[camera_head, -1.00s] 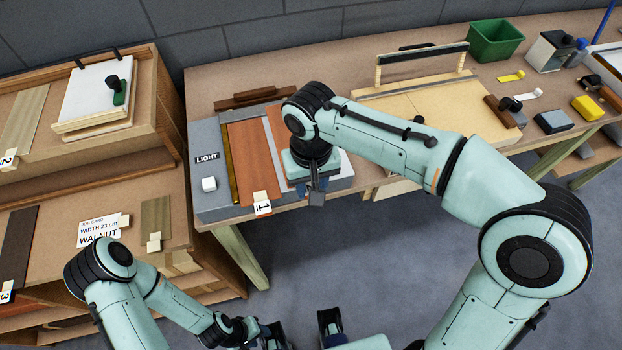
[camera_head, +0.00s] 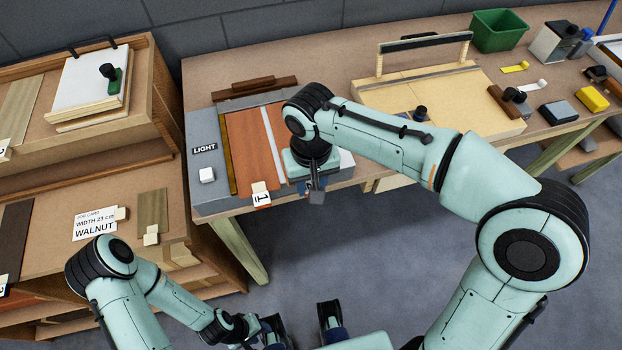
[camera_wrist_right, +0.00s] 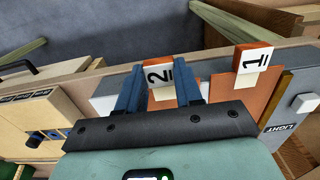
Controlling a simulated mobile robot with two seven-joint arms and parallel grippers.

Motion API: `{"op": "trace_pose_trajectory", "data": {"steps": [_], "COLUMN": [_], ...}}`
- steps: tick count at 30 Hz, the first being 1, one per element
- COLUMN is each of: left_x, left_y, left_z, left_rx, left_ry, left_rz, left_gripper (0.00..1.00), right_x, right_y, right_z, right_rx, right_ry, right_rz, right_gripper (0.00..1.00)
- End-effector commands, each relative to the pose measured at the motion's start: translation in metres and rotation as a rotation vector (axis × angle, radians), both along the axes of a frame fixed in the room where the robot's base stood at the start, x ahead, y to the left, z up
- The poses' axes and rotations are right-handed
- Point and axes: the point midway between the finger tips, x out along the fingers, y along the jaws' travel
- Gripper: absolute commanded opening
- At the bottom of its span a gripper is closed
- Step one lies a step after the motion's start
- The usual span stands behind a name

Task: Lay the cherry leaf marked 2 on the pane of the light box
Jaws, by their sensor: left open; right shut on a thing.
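The cherry leaf marked 2 shows by its tag (camera_wrist_right: 160,75) between the blue fingers of my right gripper (camera_wrist_right: 160,92), which is shut on that tagged end. In the head view my right gripper (camera_head: 316,188) is at the front edge of the light box (camera_head: 208,135), and my arm hides most of this leaf. The reddish leaf marked 1 (camera_head: 247,150) lies on the left part of the pane. A pale strip of pane (camera_head: 273,140) shows between the two leaves. I cannot tell whether leaf 2 touches the pane. My left gripper (camera_head: 302,325) is open and empty, low in front.
A white block (camera_head: 207,175) sits on the light box's left side. A wooden bar (camera_head: 264,87) lies behind it. A pale board with a raised bar (camera_head: 440,100) stands to the right. The left shelf holds a job card (camera_head: 94,224) and veneer leaves.

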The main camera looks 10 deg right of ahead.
Motion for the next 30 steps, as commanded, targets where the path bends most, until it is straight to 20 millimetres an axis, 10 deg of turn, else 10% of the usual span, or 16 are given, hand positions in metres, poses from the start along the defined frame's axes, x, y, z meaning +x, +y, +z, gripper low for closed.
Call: {"op": "trace_pose_trajectory", "data": {"steps": [22,23,25,30], "left_x": [0.0004,0.0004,0.0004,0.0005], "left_y": [0.0001,0.0001,0.0001,0.0], "left_z": [0.0015,0.0015,0.0015,0.0015], "left_rx": [0.0,0.0,0.0,0.0], "left_ry": [-0.001,0.0,0.0,-0.001], "left_rz": [0.0,0.0,0.0,0.0], "left_gripper": [0.43,0.43,0.43,0.43], "right_x": [0.0002,0.0002,0.0002,0.0002], "right_y": [0.0,0.0,-0.0001,-0.0001], "right_z": [-0.0023,-0.0023,-0.0023,-0.0023], "right_rx": [0.0,0.0,0.0,0.0], "right_ry": [0.0,0.0,0.0,0.0], "right_rz": [0.0,0.0,0.0,0.0], "right_gripper": [0.0,0.41,0.64,0.65]}}
